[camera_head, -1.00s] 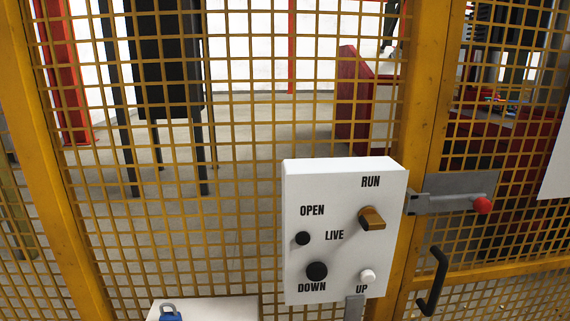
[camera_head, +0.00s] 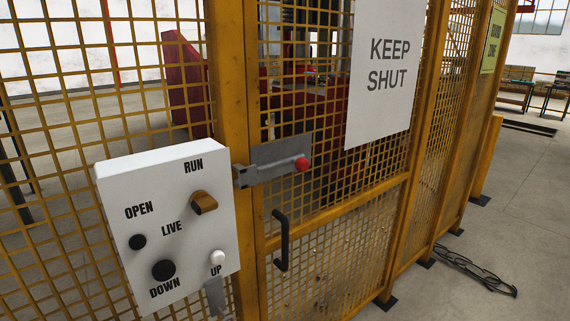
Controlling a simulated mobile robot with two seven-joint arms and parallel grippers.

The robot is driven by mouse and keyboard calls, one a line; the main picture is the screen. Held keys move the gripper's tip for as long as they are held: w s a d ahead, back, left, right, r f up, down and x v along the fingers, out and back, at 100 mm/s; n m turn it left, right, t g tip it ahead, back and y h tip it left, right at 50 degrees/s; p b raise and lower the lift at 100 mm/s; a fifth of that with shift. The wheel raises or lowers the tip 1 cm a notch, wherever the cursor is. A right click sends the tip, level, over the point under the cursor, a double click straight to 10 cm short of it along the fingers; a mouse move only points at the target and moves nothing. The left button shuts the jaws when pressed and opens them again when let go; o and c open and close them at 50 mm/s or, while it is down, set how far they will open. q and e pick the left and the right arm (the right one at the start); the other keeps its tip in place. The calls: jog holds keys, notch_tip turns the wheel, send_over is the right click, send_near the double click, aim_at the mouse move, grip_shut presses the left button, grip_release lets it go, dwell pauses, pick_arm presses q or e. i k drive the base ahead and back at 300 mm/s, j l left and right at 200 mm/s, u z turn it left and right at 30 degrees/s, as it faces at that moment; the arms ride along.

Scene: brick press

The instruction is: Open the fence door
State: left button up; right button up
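The fence door (camera_head: 335,213) is a yellow-framed mesh panel right of the thick yellow post, and it looks closed. A grey latch (camera_head: 262,170) with a red knob (camera_head: 302,164) spans from the post onto the door. A black handle (camera_head: 281,240) is fixed on the door below the latch. A white "KEEP SHUT" sign (camera_head: 388,70) hangs on the door's upper part. Neither of my grippers shows in the head view.
A white control box (camera_head: 172,225) with a selector knob and several buttons is mounted left of the post. Black cables (camera_head: 475,268) lie on the floor at right. Open grey floor (camera_head: 525,220) lies right of the fence. Red machinery (camera_head: 190,88) stands behind the mesh.

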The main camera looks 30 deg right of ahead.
aim_at(387, 48)
jog(key=z, duration=1.6)
